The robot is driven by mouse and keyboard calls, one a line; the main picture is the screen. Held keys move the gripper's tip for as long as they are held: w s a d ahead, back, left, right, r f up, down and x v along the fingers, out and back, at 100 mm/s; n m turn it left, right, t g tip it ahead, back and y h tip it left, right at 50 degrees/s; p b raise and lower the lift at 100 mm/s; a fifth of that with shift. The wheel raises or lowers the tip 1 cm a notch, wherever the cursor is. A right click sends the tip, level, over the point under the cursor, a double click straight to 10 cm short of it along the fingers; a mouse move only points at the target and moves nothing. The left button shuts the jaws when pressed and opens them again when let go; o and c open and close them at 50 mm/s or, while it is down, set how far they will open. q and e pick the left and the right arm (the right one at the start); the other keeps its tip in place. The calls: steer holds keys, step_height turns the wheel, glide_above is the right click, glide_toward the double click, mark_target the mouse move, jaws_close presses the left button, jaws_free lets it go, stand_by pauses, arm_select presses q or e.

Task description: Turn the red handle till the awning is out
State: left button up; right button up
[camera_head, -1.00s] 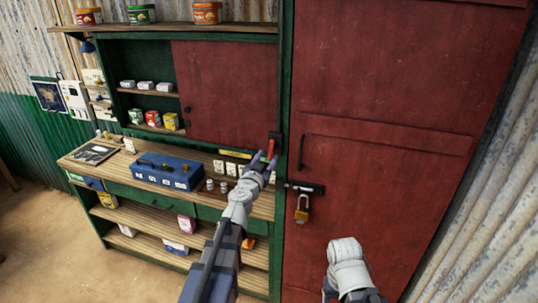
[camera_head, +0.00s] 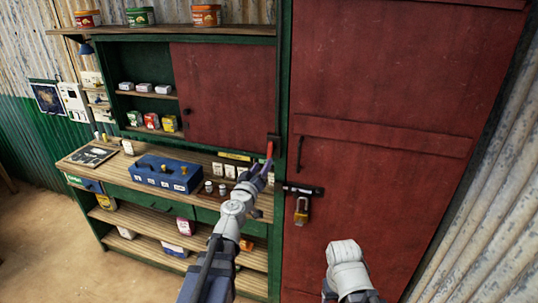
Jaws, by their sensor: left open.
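The red handle (camera_head: 270,149) is a small upright lever on a dark mount at the right post of the stall, beside the red sliding panel. My left gripper (camera_head: 266,166) is open at the handle's lower end. I cannot tell whether its fingers touch the handle. My right arm shows at the bottom right, in front of the red door, but its gripper fingers are not visible. No awning is in view.
A counter holds a blue box (camera_head: 166,173), small jars and white cards. A brass padlock (camera_head: 301,210) hangs on the latch of the red door (camera_head: 400,120). Shelves (camera_head: 150,92) with small packets are at the left. Bare floor lies at lower left.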

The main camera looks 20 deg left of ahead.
mark_target(269, 153)
arm_select(q)
steer(key=n, duration=1.9)
steer(key=w+n, duration=0.1)
steer(key=n, duration=0.9)
steer(key=shift+w+r, duration=0.1)
steer(key=shift+w, duration=0.1)
steer(key=w, duration=0.7)
steer(key=shift+w+d, duration=0.2)
steer(key=shift+w, duration=0.15)
steer(key=shift+s, duration=0.1)
steer(key=shift+c, duration=0.2)
jaws_close()
